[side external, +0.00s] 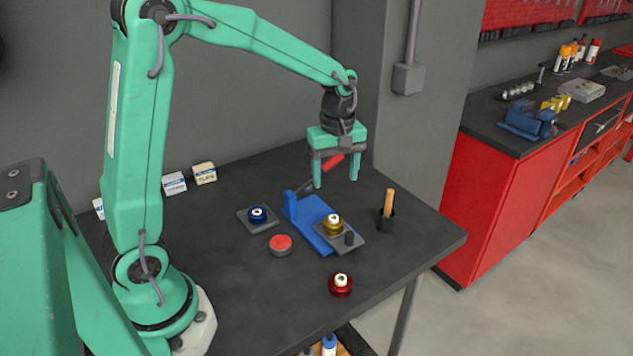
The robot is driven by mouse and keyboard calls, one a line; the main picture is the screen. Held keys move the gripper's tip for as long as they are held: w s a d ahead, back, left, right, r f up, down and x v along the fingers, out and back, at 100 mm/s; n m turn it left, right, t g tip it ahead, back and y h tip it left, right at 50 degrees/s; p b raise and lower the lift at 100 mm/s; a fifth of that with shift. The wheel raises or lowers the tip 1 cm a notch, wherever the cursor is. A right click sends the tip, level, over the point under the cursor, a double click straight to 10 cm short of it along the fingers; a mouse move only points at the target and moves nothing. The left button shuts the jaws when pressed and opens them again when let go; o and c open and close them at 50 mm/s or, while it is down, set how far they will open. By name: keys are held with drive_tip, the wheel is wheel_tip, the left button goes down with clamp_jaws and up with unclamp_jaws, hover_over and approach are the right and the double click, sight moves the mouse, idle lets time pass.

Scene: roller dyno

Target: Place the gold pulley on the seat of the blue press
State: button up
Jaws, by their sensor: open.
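The gold pulley (333,226) has a pale hub and lies flat on a grey plate (356,245) at the right end of the blue press. The blue press (309,214) has a long blue base, a short upright at its left end and a lever with a red handle (331,163). Whether the grey plate is the press's seat or a separate tray I cannot tell. My gripper (335,181) is open and empty, pointing down, above and behind the gold pulley in the picture. The red handle shows between its fingers; contact cannot be told.
A blue pulley (257,214) sits on another grey plate left of the press. A red-topped disc (280,244) and a red pulley (341,286) lie nearer the front. A dark cup with a wooden handle (388,204) stands right. Small boxes (204,173) line the back left.

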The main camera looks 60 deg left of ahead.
idle(0.4)
drive_tip(key=s+d+r+m+t, duration=0.2)
drive_tip(key=s+r+m, duration=0.2)
drive_tip(key=s+m, duration=0.3)
drive_tip(key=s+d+r+m+t, duration=0.2)
drive_tip(key=s+r+m+t, duration=0.1)
drive_tip(key=s+m, duration=0.5)
drive_tip(key=s+r, duration=0.1)
drive_tip(key=s, duration=0.2)
drive_tip(key=shift+s+r+t, duration=0.3)
drive_tip(key=shift+r, duration=0.1)
